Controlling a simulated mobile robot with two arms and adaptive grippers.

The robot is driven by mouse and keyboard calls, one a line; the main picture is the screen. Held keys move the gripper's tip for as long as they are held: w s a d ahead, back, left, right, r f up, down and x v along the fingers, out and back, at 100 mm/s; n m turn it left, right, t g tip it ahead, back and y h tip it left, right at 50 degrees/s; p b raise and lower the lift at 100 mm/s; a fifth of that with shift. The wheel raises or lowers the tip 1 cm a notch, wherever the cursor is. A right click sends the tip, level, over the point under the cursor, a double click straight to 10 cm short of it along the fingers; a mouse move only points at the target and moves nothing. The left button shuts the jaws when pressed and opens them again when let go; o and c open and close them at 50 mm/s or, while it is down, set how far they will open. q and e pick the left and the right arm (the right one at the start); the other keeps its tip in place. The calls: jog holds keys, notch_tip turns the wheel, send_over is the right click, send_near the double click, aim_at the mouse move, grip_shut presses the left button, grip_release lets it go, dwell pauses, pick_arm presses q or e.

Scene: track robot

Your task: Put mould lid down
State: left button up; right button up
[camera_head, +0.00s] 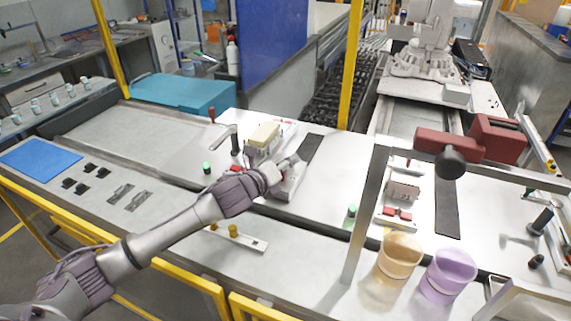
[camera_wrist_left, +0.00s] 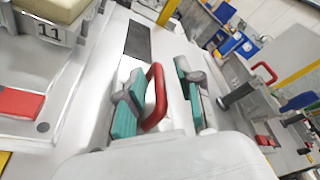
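My left gripper (camera_head: 287,167) reaches over the middle of the bench in the head view, above a grey block (camera_head: 286,189) that it partly hides. In the left wrist view its two teal-padded fingers (camera_wrist_left: 160,98) stand apart, with a red U-shaped handle (camera_wrist_left: 157,88) in the gap. The handle is close to the left pad; I cannot tell if they touch. What the handle is fixed to is mostly hidden. A mould marked 11 (camera_wrist_left: 49,31) with a cream block on top stands beside it; the cream block also shows in the head view (camera_head: 265,136). My right gripper is not in view.
A red-tipped clamp (camera_head: 226,133) stands left of the mould. A metal frame (camera_head: 362,215) rises on the right near a second red-marked mould (camera_head: 402,190). An orange cup (camera_head: 398,258) and a purple cup (camera_head: 448,275) stand at the front. A dark strip (camera_head: 311,148) lies right of the gripper.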

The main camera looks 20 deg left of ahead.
pick_arm(q)
jog(key=shift+r, duration=0.15)
jog(key=shift+s+a, duration=0.1)
jog(key=shift+s, duration=0.2)
jog(key=b+v, duration=0.2)
jog(key=v, duration=0.9)
jog(key=shift+s+b, duration=0.15)
jog(key=shift+b, duration=0.25)
jog(key=shift+r, duration=0.2)
